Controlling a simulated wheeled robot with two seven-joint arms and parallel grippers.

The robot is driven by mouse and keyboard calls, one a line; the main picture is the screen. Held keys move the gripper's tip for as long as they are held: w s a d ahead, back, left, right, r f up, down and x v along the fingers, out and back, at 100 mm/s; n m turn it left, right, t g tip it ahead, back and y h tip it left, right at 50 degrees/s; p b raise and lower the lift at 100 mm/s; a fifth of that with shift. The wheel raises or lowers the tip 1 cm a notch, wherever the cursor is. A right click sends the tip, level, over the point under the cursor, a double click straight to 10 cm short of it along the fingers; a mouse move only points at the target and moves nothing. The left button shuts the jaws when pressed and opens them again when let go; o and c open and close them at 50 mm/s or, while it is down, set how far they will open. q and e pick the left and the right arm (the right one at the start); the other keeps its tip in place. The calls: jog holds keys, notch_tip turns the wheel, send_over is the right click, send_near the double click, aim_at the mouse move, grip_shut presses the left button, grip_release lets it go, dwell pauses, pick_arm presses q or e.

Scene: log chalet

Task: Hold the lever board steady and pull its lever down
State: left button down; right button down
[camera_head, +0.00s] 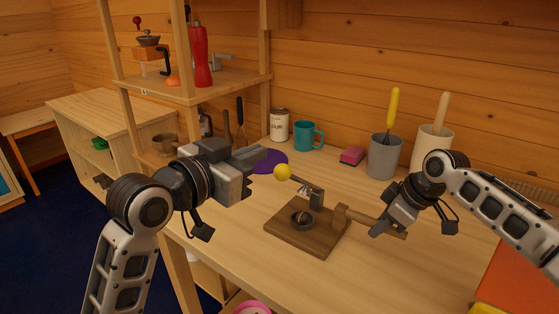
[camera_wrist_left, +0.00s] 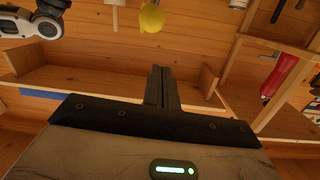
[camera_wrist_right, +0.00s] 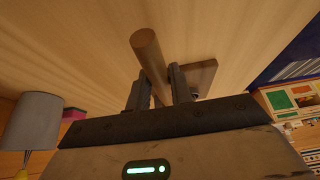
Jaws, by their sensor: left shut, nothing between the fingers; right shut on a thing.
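The lever board (camera_head: 322,238) is a square wooden base on the table, with a dark ring on top and a metal bracket holding the lever (camera_head: 306,182). The lever slants up to the left and ends in a yellow ball knob (camera_head: 283,172), which also shows in the left wrist view (camera_wrist_left: 152,18). A round wooden handle (camera_head: 362,218) sticks out on the right of the board. My right gripper (camera_head: 378,229) is shut on this handle (camera_wrist_right: 147,50). My left gripper (camera_head: 260,158) is shut and empty, up and left of the knob, seemingly apart from it.
Behind the board lie a purple disc (camera_head: 268,161), a teal mug (camera_head: 309,136), a can (camera_head: 279,124) and a pink sponge (camera_head: 352,156). Grey (camera_head: 384,160) and beige (camera_head: 428,148) utensil pots stand back right. A wooden shelf post (camera_head: 188,112) rises behind my left arm.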

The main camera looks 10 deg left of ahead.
pick_arm(q)
jog(key=s+r, duration=0.1)
jog(key=s, duration=0.3)
send_over(278, 172)
jog(key=w+d, duration=0.1)
jog(key=shift+w+t, duration=0.15)
jog(key=shift+t, duration=0.15)
jog(key=shift+s+a+f, duration=0.15)
jog(key=shift+s+f, duration=0.05)
jog(key=shift+f, duration=0.4)
jog(key=shift+s+a+f, duration=0.1)
jog(key=shift+s+f, duration=0.1)
jog(key=shift+f, duration=0.4)
jog(key=shift+s+a+f, duration=0.15)
jog(key=shift+f, duration=0.2)
jog(key=shift+s+a+f, duration=0.1)
jog(key=shift+f, duration=0.25)
